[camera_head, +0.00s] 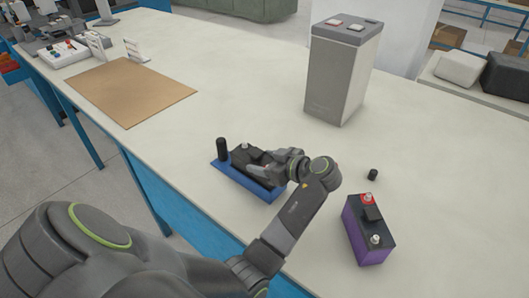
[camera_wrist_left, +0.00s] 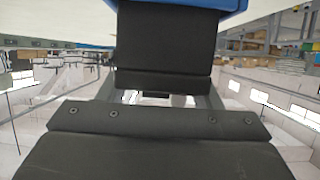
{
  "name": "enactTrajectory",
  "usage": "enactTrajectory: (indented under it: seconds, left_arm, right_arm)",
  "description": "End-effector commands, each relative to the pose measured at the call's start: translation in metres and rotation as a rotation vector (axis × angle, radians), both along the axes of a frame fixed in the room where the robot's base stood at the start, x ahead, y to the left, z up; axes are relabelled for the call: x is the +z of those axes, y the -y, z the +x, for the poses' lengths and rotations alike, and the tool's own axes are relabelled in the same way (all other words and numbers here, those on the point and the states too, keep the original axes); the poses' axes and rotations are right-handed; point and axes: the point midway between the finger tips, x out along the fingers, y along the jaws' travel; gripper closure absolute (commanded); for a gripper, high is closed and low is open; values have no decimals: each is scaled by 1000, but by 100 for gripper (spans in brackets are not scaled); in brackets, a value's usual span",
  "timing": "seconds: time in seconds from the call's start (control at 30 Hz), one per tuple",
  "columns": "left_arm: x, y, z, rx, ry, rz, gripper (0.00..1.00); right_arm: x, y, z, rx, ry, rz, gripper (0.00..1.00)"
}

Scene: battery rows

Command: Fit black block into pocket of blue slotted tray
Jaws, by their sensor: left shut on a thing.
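The blue slotted tray (camera_head: 262,190) lies on the pale table near its front edge. A black cylinder (camera_head: 222,149) stands upright at the tray's left end. A dark black block (camera_head: 243,152) is over the tray, partly hidden by my arm. My left gripper (camera_head: 260,168) is shut on the block. In the left wrist view the black block (camera_wrist_left: 165,45) fills the upper middle, with a strip of the blue tray (camera_wrist_left: 190,3) just beyond it. I cannot tell whether the block is seated in a pocket. My right gripper is not in view.
A purple and black battery (camera_head: 370,232) and a small black cap (camera_head: 373,174) are to the right. A tall grey battery (camera_head: 342,75) stands behind. A brown mat (camera_head: 130,90) lies at the left. The table between mat and grey battery is clear.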

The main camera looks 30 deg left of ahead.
Motion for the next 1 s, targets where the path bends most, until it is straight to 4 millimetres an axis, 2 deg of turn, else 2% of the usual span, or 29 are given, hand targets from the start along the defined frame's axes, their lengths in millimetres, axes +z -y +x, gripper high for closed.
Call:
enactTrajectory:
  seconds: [0.37, 0.4, 0.53, 1.0]
  left_arm:
    - [-1, -1, 1, 0, 8, 6, 100]
    - [-4, 0, 0, -1, 1, 0, 39]
    - [-3, 0, 0, -1, 1, 0, 21]
    - [0, -1, 1, -2, 1, 1, 19]
  right_arm:
    - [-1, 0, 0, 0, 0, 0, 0]
    - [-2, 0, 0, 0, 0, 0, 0]
    - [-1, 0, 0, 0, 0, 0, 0]
    - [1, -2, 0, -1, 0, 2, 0]
